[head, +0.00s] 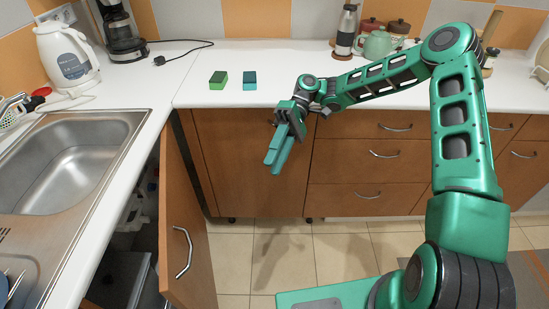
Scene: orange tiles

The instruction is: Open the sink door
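The sink door (187,225) is a brown wooden cabinet door with a curved metal handle (184,252). It stands open at the lower left, swung out from the cabinet under the metal sink (58,160). Its dark inside (131,240) shows to the left of the door. My gripper (276,160) is in front of the back counter, to the right of the door and apart from it. It points down and toward the camera. Its green fingers look close together, and I cannot tell whether they are shut. I see nothing held.
A teapot (377,44) and jars are at the back. Drawers (371,155) line the right. The tiled floor (255,245) between is clear.

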